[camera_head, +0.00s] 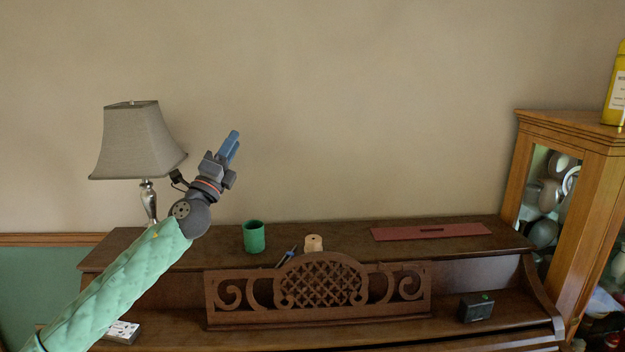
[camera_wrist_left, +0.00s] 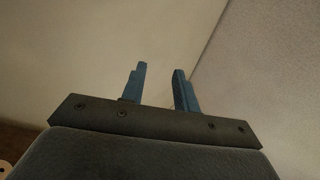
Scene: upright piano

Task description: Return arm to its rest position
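My left arm, in a green quilted sleeve, comes in from the lower left in the head view. Its gripper (camera_head: 229,146) is raised above the piano top, to the right of the lamp shade, and points up and right. In the left wrist view the two blue fingers (camera_wrist_left: 161,88) stand apart with a clear gap between them. Nothing is between them; only plain wall shows behind. My right gripper is not in view.
A lamp (camera_head: 135,140) stands close to the left forearm. On the piano top (camera_head: 350,235) are a green cup (camera_head: 254,237), a tan roll (camera_head: 313,243) and a red strip (camera_head: 430,231). A black box (camera_head: 476,307) sits lower right. A glass cabinet (camera_head: 565,160) stands at right.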

